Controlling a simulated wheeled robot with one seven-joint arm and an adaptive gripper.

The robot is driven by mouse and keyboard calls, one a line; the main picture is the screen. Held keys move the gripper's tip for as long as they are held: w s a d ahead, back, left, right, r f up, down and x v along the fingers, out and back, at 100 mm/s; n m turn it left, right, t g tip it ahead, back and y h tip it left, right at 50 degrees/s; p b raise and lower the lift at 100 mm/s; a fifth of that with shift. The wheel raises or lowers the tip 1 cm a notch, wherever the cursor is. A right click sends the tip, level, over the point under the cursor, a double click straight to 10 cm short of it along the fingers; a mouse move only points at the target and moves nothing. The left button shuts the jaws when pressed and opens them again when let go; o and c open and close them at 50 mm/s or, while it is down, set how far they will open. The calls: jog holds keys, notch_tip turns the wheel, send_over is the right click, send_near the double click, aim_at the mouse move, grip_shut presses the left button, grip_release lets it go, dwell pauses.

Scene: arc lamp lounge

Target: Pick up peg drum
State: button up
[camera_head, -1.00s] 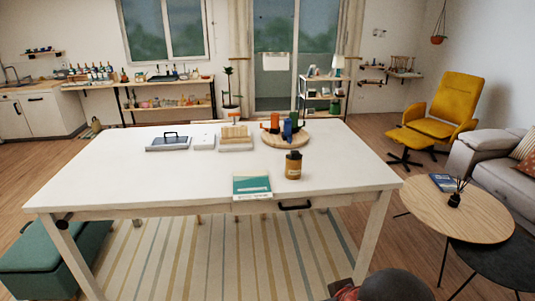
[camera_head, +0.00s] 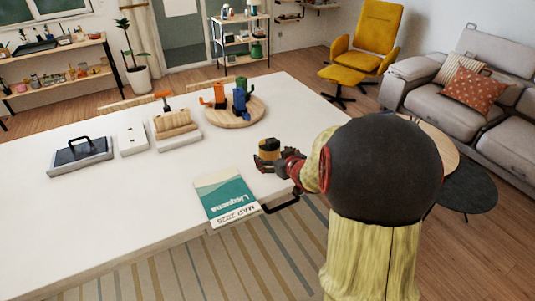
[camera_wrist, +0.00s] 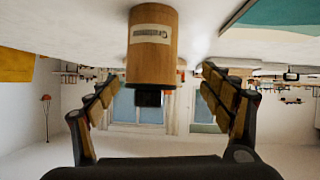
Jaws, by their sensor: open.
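The peg drum appears to be the ochre cylinder with a pale label and a dark knob on its end. In the wrist view, which is upside down, the peg drum (camera_wrist: 153,52) hangs from the table at the top of the picture, between my fingertips. My gripper (camera_wrist: 160,84) is open, with a finger on each side and visible gaps to the drum. In the head view my gripper (camera_head: 271,162) is low over the table at the peg drum (camera_head: 266,148) and partly hides it.
A teal magazine (camera_head: 227,198) lies just left of my gripper on the white table (camera_head: 110,210). Behind stands a round wooden board (camera_head: 233,120) with colored pots. A tray with a wooden rack (camera_head: 175,128), a white box (camera_head: 132,139) and a grey case (camera_head: 80,156) stand farther left.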

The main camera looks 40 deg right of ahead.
aim_at(274, 158)
jog(key=shift+s+d+f+t+y, duration=0.2)
jog(key=shift+d+f, duration=0.15)
jog(key=shift+f, duration=0.2)
jog(key=shift+s+d+f+t+y, duration=0.1)
jog(key=shift+d+f+t+y, duration=0.15)
jog(key=shift+f, duration=0.25)
jog(key=shift+d+f, duration=0.1)
jog(key=shift+f, duration=0.1)
jog(key=b+x, duration=0.1)
jog(key=x, duration=0.1)
jog(key=shift+w+d+f, duration=0.1)
jog(key=shift+w, duration=0.2)
jog(key=b+x, duration=0.1)
jog(key=x, duration=0.1)
jog(key=b+x, duration=0.1)
jog(key=x, duration=0.2)
jog(key=shift+d+r, duration=0.2)
jog(key=shift+r, duration=0.05)
jog(key=c, duration=0.4)
jog(key=c, duration=1.2)
jog(key=shift+r, duration=0.1)
jog(key=shift+c, duration=0.6)
jog(key=shift+r, duration=0.1)
